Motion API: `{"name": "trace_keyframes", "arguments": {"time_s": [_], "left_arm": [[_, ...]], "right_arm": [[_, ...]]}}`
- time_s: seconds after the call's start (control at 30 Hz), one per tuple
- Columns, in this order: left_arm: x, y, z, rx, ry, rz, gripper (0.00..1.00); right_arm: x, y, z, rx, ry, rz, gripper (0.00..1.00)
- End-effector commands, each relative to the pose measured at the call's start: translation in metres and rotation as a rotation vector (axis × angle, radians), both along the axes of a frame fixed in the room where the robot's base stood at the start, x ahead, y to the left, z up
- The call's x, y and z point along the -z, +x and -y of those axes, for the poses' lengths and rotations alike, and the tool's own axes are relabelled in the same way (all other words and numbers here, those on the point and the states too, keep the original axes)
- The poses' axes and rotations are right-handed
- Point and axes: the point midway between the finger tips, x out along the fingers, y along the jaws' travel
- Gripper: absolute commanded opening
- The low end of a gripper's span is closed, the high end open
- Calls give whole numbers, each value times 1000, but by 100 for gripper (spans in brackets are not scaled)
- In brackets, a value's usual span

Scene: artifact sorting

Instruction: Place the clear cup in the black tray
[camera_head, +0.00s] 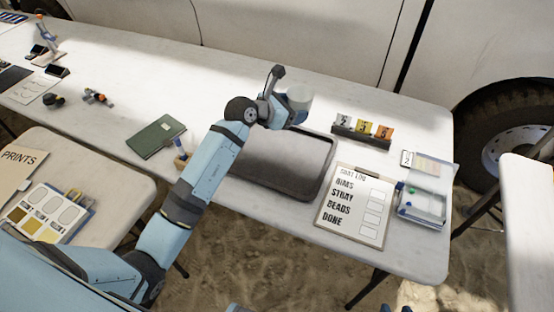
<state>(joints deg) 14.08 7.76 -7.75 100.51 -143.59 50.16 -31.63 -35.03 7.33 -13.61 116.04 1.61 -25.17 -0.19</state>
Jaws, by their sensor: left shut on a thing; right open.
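The clear cup (300,93) is a small, pale, see-through cup in the upper middle of the head view. My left gripper (297,112) is shut on it, beyond the far edge of the black tray, and the fingers are partly hidden. I cannot tell the cup's exact height above the table. The black tray (290,160) lies flat and looks empty where it shows; my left arm hides its left part. Blue tips of what appears to be my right gripper (395,308) show at the bottom edge, open and apart from the table.
A checklist clipboard (355,210) lies right of the tray, with a clear box (422,205) beyond it. A rack of colored cards (362,132) stands behind. A green book (156,136) and a small brush-like object (182,155) are left. The white table (170,90) has free room behind the book.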

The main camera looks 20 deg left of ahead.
Motion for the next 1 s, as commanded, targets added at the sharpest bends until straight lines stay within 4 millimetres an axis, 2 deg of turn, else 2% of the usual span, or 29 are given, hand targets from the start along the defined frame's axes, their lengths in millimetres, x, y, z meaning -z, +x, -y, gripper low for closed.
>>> {"name": "trace_keyframes", "arguments": {"time_s": [0.17,0.4,0.5,0.6,0.77,1.0], "left_arm": [[43,0,0,-1,-3,-8,45],[108,-1,0,-1,-1,-6,45],[130,-1,0,-1,-2,-5,45],[144,-1,0,0,-1,-3,45],[156,0,0,0,0,-2,45],[190,0,0,-1,-1,-3,45]], "right_arm": [[-1,2,0,2,4,6,43],[8,3,1,8,8,-2,43],[12,4,2,11,10,-4,43],[13,5,2,13,12,-6,43],[14,6,1,15,16,-7,43],[22,6,-1,18,23,-19,43]]}}
